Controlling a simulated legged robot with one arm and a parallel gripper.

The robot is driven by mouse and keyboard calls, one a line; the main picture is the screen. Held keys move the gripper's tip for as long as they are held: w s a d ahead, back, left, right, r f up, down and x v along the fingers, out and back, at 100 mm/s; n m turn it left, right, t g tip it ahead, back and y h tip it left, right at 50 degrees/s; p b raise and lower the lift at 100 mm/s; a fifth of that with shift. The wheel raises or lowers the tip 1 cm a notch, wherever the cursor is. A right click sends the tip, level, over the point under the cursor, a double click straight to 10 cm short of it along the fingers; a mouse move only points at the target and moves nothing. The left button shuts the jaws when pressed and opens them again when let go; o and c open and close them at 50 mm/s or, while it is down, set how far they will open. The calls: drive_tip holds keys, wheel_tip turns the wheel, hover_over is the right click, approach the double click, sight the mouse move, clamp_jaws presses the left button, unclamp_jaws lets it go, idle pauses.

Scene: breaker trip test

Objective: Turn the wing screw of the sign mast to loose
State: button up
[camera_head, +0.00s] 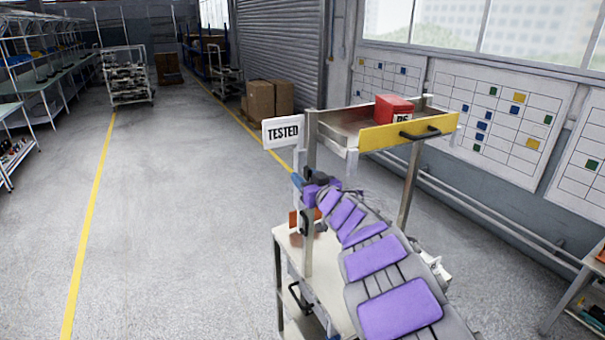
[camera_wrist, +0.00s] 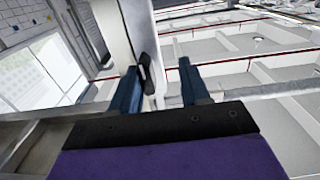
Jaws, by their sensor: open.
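The sign mast carries a white "TESTED" sign (camera_head: 283,131) beside the cart's upper drawer. In the wrist view a pale upright bar (camera_wrist: 113,32), which looks like the mast, rises at upper left. A small black wing-shaped piece (camera_wrist: 147,73), which looks like the wing screw, shows between my fingers, closer to the left one. My gripper (camera_wrist: 158,66) is open, with its two blue fingers apart on either side of that piece. Whether the left finger touches it I cannot tell. In the head view my gripper (camera_head: 297,181) is at the post below the sign, and the screw is not clearly visible.
The cart has a yellow-fronted drawer (camera_head: 405,131) with a black handle and a red box (camera_head: 393,108) in it. A lower worktop (camera_head: 285,238) lies beneath my arm. Cardboard boxes (camera_head: 268,98) stand behind. The floor (camera_head: 180,220) to the left is clear.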

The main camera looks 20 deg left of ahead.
drive_tip(key=shift+w+d+r, duration=0.5)
drive_tip(key=shift+w+d, duration=0.2)
drive_tip(key=shift+w, duration=0.2)
drive_tip(key=shift+a+f, duration=0.15)
drive_tip(key=shift+a, duration=0.45)
drive_tip(key=shift+a+f, duration=0.15)
drive_tip(key=shift+a, duration=0.4)
drive_tip(key=shift+c, duration=1.2)
drive_tip(key=shift+w+d, duration=0.15)
drive_tip(key=shift+d, duration=0.35)
drive_tip(key=shift+c, duration=1.4)
drive_tip(key=shift+d+r, duration=0.1)
clamp_jaws()
